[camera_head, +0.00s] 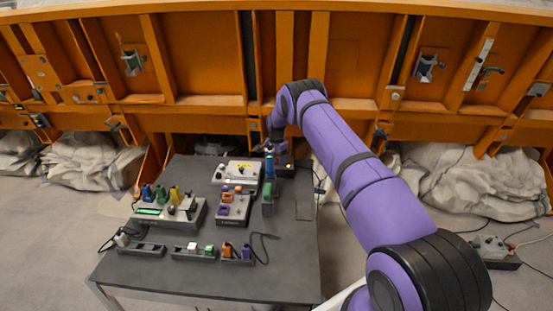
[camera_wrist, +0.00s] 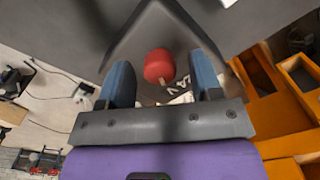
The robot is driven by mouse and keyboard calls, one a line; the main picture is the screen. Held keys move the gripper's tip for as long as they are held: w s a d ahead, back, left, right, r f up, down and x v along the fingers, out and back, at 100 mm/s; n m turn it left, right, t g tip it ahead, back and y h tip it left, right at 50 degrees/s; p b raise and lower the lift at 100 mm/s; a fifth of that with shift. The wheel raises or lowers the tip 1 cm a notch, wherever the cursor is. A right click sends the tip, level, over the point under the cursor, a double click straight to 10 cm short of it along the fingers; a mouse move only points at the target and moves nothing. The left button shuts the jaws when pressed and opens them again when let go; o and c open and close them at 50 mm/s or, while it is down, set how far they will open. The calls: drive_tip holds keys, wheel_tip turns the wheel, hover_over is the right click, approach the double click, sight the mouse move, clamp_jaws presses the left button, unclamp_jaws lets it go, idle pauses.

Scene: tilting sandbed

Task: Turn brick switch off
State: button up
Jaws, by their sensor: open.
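My gripper (camera_wrist: 160,70) is open in the wrist view, with one blue finger on each side of a red rounded knob (camera_wrist: 158,66). The knob is apart from both fingers in the picture; I cannot tell its depth between them. It stands in front of a dark grey angular housing (camera_wrist: 150,32) with white lettering partly hidden by the right finger. I cannot tell for sure whether this knob is the brick switch. In the head view my gripper (camera_head: 269,163) is over the back right of the dark table (camera_head: 285,260), and my arm hides part of that corner.
The table bears a white panel (camera_head: 238,172), a box with coloured knobs (camera_head: 234,207), a grey device with coloured pieces (camera_head: 170,210) and a front row of small blocks (camera_head: 210,254). Loose cables lie among them. An orange wall (camera_head: 200,125) stands behind the table.

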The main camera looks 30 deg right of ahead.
drive_tip(key=c, duration=0.9)
drive_tip(key=shift+n, duration=0.4)
drive_tip(key=n, duration=0.4)
drive_tip(key=shift+n, duration=0.4)
drive_tip(key=n, duration=0.6)
drive_tip(key=o, duration=0.9)
